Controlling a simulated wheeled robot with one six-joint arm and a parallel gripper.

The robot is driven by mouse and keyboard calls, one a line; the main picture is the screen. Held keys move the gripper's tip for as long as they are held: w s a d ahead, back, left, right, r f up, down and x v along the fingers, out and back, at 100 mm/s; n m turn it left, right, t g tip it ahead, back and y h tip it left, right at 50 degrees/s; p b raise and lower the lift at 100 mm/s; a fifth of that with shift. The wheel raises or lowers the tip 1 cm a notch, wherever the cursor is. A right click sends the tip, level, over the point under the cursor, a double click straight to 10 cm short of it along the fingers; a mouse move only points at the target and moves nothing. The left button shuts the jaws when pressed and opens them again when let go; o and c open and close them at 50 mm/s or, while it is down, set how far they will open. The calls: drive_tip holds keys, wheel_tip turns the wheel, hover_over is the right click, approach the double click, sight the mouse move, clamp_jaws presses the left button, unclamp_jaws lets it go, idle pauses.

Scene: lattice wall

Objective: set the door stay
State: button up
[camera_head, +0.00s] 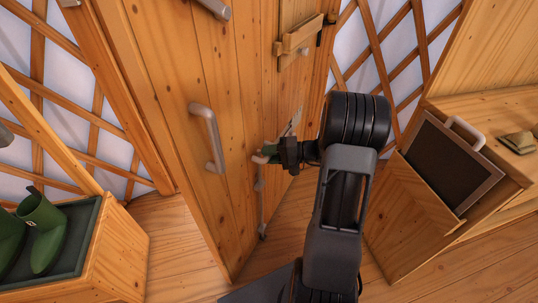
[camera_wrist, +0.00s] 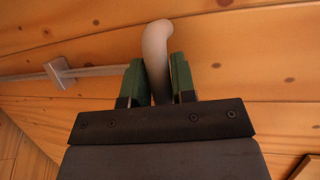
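The plank door (camera_head: 215,70) stands in the middle of the head view. The door stay is a thin grey rod (camera_head: 261,212) running down the door's lower part, with its lower end near the floor. In the wrist view the rod (camera_wrist: 100,71) passes through a small bracket (camera_wrist: 60,72) and ends in a pale bent handle (camera_wrist: 156,45). My gripper (camera_head: 267,153) is at this handle. In the wrist view its green fingers (camera_wrist: 158,80) lie against both sides of the handle, with the bend showing beyond them. The rod's lower end is outside the wrist view.
A grey pull handle (camera_head: 208,138) and a wooden latch (camera_head: 300,40) are on the door. A bench with green boots (camera_head: 42,230) stands at left. A wooden cabinet (camera_head: 410,215) with a dark handled panel (camera_head: 452,160) stands at right. Some floor (camera_head: 178,245) is clear left of the door.

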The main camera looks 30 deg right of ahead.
clamp_jaws()
wheel_tip(320, 180, down, 4)
drive_tip(key=b, duration=0.3)
drive_tip(key=shift+s+f, duration=0.1)
drive_tip(key=shift+o, duration=0.7)
unclamp_jaws()
drive_tip(key=shift+o, duration=1.4)
